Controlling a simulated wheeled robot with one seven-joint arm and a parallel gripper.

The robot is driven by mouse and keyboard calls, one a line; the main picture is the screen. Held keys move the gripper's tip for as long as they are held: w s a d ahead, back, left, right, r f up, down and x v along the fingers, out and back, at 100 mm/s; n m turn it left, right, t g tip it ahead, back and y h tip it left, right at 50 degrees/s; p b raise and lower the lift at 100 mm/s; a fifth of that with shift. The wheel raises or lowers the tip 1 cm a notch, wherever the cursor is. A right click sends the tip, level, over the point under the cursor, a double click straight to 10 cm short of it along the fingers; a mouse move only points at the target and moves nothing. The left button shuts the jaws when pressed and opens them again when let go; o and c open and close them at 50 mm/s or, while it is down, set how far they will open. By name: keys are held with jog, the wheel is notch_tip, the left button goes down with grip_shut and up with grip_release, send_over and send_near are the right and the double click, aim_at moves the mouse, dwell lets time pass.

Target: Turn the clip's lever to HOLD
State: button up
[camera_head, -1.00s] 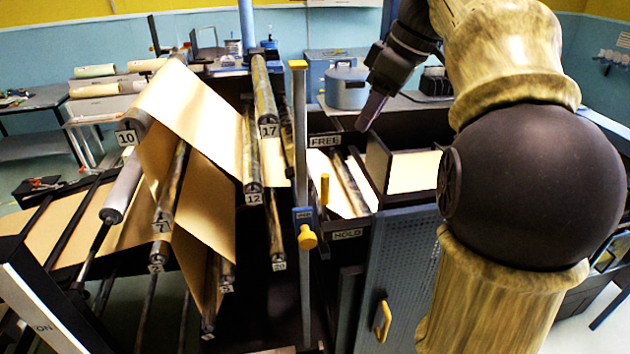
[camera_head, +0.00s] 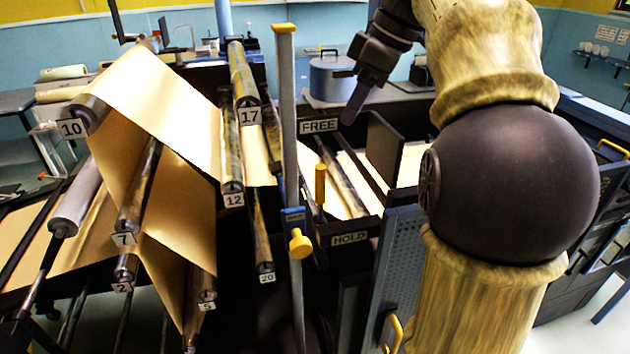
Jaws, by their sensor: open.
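A short upright yellow lever (camera_head: 320,183) stands at the dark frame right of the blue-grey post. A FREE label (camera_head: 318,126) is above and behind it, and a HOLD label (camera_head: 349,239) is below and to its right. The lever's base and pivot are hard to make out. My gripper (camera_head: 352,108) hangs above and to the right of the lever, close to the FREE label in the picture. It is open, with nothing seen in it, and appears apart from the lever.
A yellow knob (camera_head: 300,243) sticks out from the blue-grey post (camera_head: 287,110). Numbered rollers carry a brown paper web (camera_head: 158,92) on the left. A perforated blue panel (camera_head: 397,265) with a yellow handle stands right of the HOLD label. A lidded pot (camera_head: 335,78) is behind.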

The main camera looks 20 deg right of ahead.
jog(key=p, duration=0.2)
send_near(316, 203)
jog(key=w+a+f, duration=0.2)
jog(key=f, duration=0.1)
jog(key=w+a+f, duration=0.1)
jog(key=shift+f, duration=0.2)
dwell(0.3)
jog(key=shift+d, duration=0.15)
jog(key=shift+s, duration=0.1)
grip_shut()
